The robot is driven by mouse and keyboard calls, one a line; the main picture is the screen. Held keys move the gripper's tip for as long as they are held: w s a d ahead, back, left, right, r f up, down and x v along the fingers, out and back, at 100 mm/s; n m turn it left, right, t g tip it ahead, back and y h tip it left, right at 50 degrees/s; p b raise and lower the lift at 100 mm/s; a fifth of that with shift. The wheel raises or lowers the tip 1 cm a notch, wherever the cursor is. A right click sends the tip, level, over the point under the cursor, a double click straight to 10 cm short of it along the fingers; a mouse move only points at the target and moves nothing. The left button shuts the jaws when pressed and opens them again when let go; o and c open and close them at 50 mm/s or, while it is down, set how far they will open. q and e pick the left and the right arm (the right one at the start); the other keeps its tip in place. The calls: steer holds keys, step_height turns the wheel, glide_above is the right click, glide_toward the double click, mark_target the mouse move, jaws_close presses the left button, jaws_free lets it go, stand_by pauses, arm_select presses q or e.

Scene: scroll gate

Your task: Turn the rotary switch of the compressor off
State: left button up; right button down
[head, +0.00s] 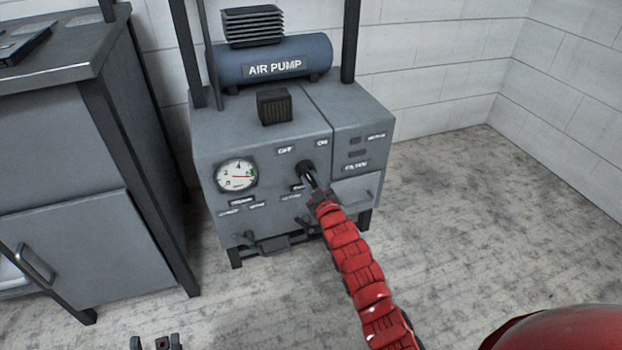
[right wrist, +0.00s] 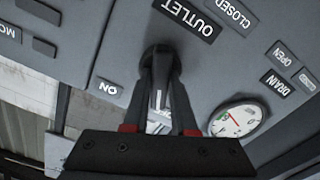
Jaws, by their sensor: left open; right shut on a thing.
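The grey compressor (head: 255,128) stands against the wall in the head view. Its dark rotary switch (head: 304,167) sits on the front panel, below the OFF label (head: 286,150) and the ON label (head: 322,142). My right gripper (head: 311,180) is shut on the switch and partly hides it. In the right wrist view the panel appears upside down, with the switch (right wrist: 157,57) between my two fingers and the ON label (right wrist: 109,87) to the left. My left gripper (head: 157,343) is open and empty at the bottom edge, away from the compressor.
A round gauge (head: 237,175) is left of the switch. A blue air pump tank (head: 268,60) and a dark block (head: 274,106) are on top. A grey cabinet (head: 70,190) stands at left. The floor (head: 470,210) at right is clear.

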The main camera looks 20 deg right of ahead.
steer(key=shift+f+n+p, duration=0.1)
steer(key=shift+n+p, duration=0.35)
steer(key=shift+n, duration=0.55)
steer(key=c, duration=0.7)
jaws_free()
steer(key=shift+s, duration=0.1)
